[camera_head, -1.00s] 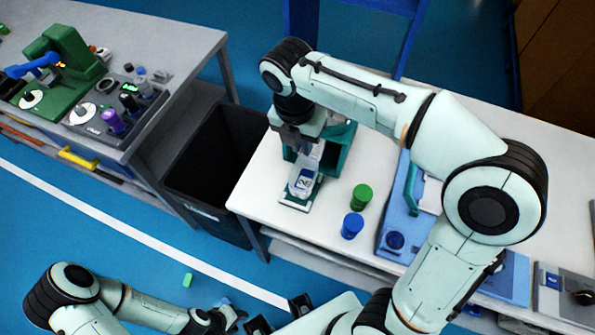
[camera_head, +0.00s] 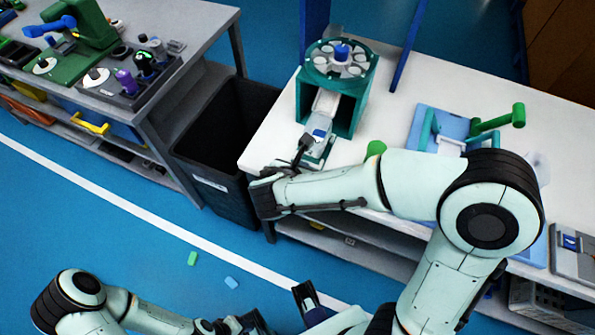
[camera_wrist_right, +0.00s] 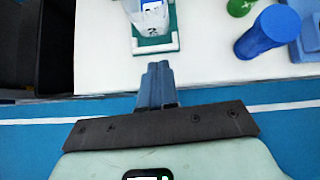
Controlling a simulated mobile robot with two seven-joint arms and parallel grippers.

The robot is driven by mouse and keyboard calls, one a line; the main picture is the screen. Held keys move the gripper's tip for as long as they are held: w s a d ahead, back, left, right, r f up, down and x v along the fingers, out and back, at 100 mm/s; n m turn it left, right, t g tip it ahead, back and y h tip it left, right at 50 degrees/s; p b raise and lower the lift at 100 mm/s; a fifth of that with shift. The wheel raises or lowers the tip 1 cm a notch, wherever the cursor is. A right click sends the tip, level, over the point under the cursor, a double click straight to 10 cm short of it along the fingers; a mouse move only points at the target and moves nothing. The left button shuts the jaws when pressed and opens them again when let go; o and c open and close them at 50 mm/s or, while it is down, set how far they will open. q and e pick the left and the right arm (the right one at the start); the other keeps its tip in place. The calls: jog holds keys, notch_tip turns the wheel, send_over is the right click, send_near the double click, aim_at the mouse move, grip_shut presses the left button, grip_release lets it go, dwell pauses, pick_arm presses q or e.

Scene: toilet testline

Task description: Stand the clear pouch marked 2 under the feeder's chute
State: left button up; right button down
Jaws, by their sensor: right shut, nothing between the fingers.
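The clear pouch marked 2 (camera_head: 319,126) stands, seemingly upright, on a small green-edged platform at the mouth of the green feeder's (camera_head: 340,82) chute (camera_head: 326,100). In the right wrist view, the pouch's lower part with its "2" (camera_wrist_right: 152,20) rests inside the platform's rim (camera_wrist_right: 156,47); its top is cut off. My right gripper (camera_head: 303,147) is shut and empty, in front of the pouch and apart from it; its fingers (camera_wrist_right: 158,72) point at the platform. My left gripper (camera_head: 243,322) is low at the bottom edge, its fingers unclear.
A blue cylinder (camera_wrist_right: 264,32) and a green cylinder (camera_wrist_right: 240,6) stand right of the platform; my right arm hides the blue one in the head view. A blue fixture (camera_head: 428,125) is farther right. A black bin (camera_head: 224,140) stands left of the white table.

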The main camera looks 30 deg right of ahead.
aim_at(314, 150)
jog(key=x, duration=0.4)
jog(key=shift+s+b, duration=0.1)
jog(key=shift+b, duration=0.2)
jog(key=shift+w+d, duration=0.9)
jog(key=shift+d, duration=0.05)
jog(key=shift+w+d, duration=0.5)
jog(key=shift+w, duration=0.05)
jog(key=w+d+p, duration=0.1)
jog(key=w+d, duration=0.1)
jog(key=shift+w+d, duration=0.35)
jog(key=shift+d, duration=0.05)
jog(key=shift+s+a, duration=0.1)
jog(key=shift+a, duration=0.1)
